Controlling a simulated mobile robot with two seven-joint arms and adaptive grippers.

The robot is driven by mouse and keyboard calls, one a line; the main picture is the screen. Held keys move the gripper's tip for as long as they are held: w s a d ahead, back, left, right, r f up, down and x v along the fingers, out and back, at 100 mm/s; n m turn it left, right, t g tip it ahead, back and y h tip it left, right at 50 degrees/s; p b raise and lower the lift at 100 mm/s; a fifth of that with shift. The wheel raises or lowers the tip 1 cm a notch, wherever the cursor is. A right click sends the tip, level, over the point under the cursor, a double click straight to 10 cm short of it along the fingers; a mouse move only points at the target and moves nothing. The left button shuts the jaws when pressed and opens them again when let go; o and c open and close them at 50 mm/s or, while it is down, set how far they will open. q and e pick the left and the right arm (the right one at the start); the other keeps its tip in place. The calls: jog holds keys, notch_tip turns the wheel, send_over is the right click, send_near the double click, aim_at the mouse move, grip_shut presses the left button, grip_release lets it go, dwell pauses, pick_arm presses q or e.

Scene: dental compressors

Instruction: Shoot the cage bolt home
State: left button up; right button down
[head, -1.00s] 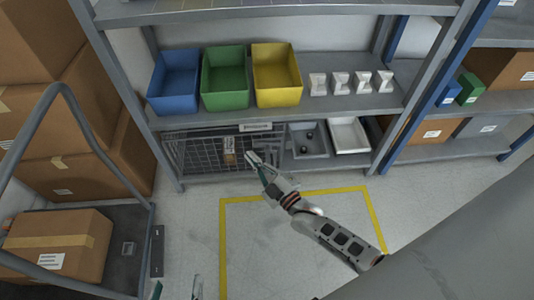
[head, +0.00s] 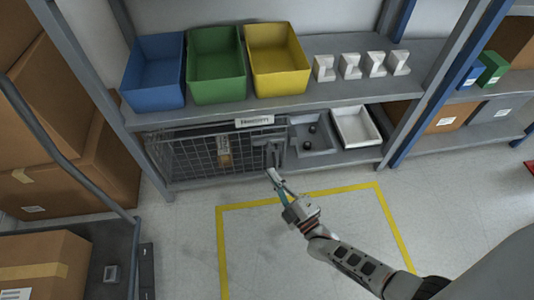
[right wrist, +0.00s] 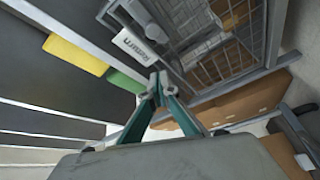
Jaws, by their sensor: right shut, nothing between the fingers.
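The wire cage (head: 190,155) sits on the lower shelf, its mesh front facing me. A grey bolt assembly (head: 273,150) shows at the right edge of the cage front; how far its bar is through cannot be told. A brown tagged item (head: 224,150) shows behind the mesh. My right gripper (head: 272,175) is shut and empty, just below and in front of the bolt, apart from it as far as I can see. In the right wrist view its fingertips (right wrist: 159,78) meet near the white label (right wrist: 133,45), with the mesh beyond. My left gripper is out of view.
Blue (head: 155,72), green (head: 216,65) and yellow (head: 277,60) bins stand on the shelf above. A grey tray (head: 318,148) and a white tray (head: 356,127) sit right of the cage. A cart with a box (head: 45,265) stands left. The yellow-marked floor (head: 270,240) is clear.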

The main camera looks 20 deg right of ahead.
aim_at(269, 145)
jog(key=shift+w, duration=0.1)
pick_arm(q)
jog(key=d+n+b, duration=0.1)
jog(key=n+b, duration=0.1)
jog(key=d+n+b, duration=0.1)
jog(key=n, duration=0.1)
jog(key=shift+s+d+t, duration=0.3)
pick_arm(e)
jog(key=w+d, duration=0.2)
jog(key=w, duration=0.7)
jog(key=shift+f, duration=0.2)
